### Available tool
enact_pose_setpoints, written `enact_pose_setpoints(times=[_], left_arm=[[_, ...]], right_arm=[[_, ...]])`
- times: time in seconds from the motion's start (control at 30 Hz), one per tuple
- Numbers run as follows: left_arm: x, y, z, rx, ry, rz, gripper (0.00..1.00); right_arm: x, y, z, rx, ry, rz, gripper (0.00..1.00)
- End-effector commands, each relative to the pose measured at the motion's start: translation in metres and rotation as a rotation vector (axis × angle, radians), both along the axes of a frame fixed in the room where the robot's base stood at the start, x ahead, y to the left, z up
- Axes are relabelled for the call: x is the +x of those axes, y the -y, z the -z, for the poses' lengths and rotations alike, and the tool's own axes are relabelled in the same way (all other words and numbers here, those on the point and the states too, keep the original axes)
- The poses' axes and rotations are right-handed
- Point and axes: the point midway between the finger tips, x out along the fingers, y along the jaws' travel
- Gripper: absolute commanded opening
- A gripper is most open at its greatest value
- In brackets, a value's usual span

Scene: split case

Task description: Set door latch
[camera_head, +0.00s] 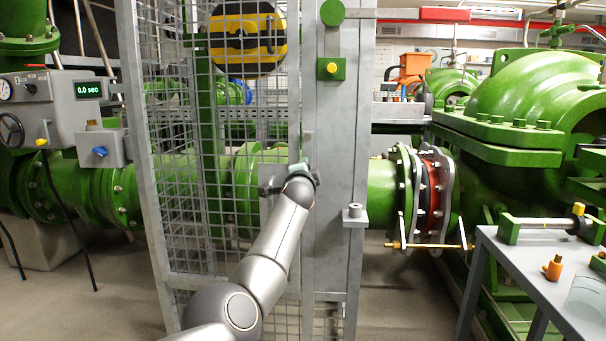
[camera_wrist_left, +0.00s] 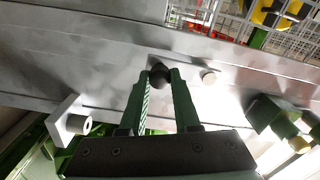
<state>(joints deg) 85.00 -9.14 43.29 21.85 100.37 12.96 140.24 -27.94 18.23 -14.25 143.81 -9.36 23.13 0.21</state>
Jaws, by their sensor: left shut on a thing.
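The mesh door (camera_head: 148,170) stands upright in a grey metal frame beside a grey post (camera_head: 338,120). My left gripper (camera_head: 303,172) is at the door's right edge, at about mid height, with its arm in front of the lower mesh. In the left wrist view its two green fingers (camera_wrist_left: 160,84) are shut on a dark round latch knob (camera_wrist_left: 159,72) against a grey metal plate. The rest of the latch is mostly hidden by the gripper and wrist in the head view. I cannot tell whether the latch is engaged. My right gripper is in neither view.
A small bracket with a grey cylinder (camera_head: 354,214) sticks out from the post. A yellow button on a green block (camera_head: 331,69) is higher up. A grey table (camera_head: 535,262) with small parts stands at right. Green pipes run behind the door. Floor shows between post and table.

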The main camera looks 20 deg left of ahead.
Motion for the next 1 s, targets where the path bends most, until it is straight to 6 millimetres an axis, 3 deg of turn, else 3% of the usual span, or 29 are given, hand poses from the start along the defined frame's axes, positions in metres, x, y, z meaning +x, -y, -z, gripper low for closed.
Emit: enact_pose_setpoints(times=[0.7, 0.73, 1.0], left_arm=[[0.0008, 0.0028, 0.0014, -0.049, 0.008, -0.001, 0.0], [0.0008, 0.0028, 0.0014, -0.049, 0.008, -0.001, 0.34], [0.0008, 0.003, 0.0007, -0.047, 0.01, -0.002, 0.61]], right_arm=[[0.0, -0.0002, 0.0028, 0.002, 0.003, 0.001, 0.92], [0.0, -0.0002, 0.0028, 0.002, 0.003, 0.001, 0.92], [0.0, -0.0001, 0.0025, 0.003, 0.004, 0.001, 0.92]])
